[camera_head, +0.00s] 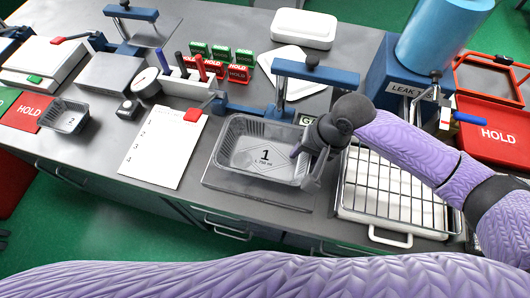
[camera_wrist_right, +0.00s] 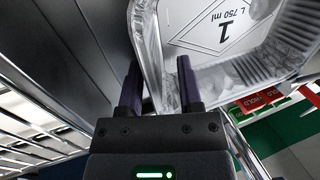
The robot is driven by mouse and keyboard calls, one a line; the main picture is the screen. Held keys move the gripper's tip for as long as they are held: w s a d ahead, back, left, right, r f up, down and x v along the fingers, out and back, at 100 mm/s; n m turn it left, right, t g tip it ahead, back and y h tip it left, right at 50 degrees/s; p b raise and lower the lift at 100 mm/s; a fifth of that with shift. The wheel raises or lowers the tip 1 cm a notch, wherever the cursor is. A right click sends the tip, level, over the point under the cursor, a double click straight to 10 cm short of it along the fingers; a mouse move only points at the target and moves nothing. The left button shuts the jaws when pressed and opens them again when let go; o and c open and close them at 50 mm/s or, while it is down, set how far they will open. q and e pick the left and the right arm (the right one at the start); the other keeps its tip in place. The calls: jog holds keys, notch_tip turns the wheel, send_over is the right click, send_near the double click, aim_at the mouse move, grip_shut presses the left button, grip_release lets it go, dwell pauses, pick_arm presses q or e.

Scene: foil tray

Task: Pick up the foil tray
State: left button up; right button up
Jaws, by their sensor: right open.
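The foil tray (camera_head: 236,150), marked "1" and "750 ml", sits level on a flat grey plate in the middle of the head view. It also fills the upper middle of the right wrist view (camera_wrist_right: 175,60). My right gripper (camera_head: 304,152) is at the tray's right-hand rim. In the right wrist view its two dark fingers (camera_wrist_right: 159,82) are open, with the tray's rim and side wall between them. I cannot tell whether either finger touches the foil. My left gripper is out of view; only a purple arm shows along the bottom of the head view.
A wire rack (camera_head: 395,195) on a white tray stands close right of the foil tray. A blue clamp fixture (camera_head: 318,73) rises behind it. A numbered white sheet (camera_head: 163,150) lies to its left.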

jog(key=shift+r, duration=0.15)
grip_shut()
